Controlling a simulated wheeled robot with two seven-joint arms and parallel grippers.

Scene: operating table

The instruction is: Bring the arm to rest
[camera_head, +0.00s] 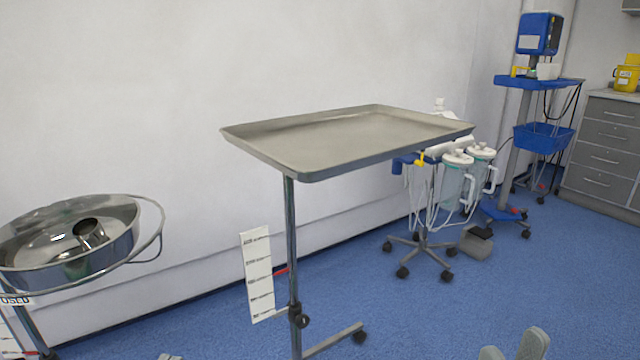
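My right gripper (512,349) shows at the bottom edge, right of centre. Only the tips of its two grey fingers are in view, with a gap between them and nothing seen in the gap. It is low in the picture, in front of the blue floor and clear of the stand. A small grey tip of my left gripper (170,356) shows at the bottom edge, left of centre. The rest of it is below the picture, so its opening is hidden. The metal tray table (345,133) stands ahead in the middle, and its top is empty.
A wheeled stand with suction canisters (457,178) is behind the tray table. A blue equipment trolley (540,82) and grey drawers (606,145) are at the far right.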

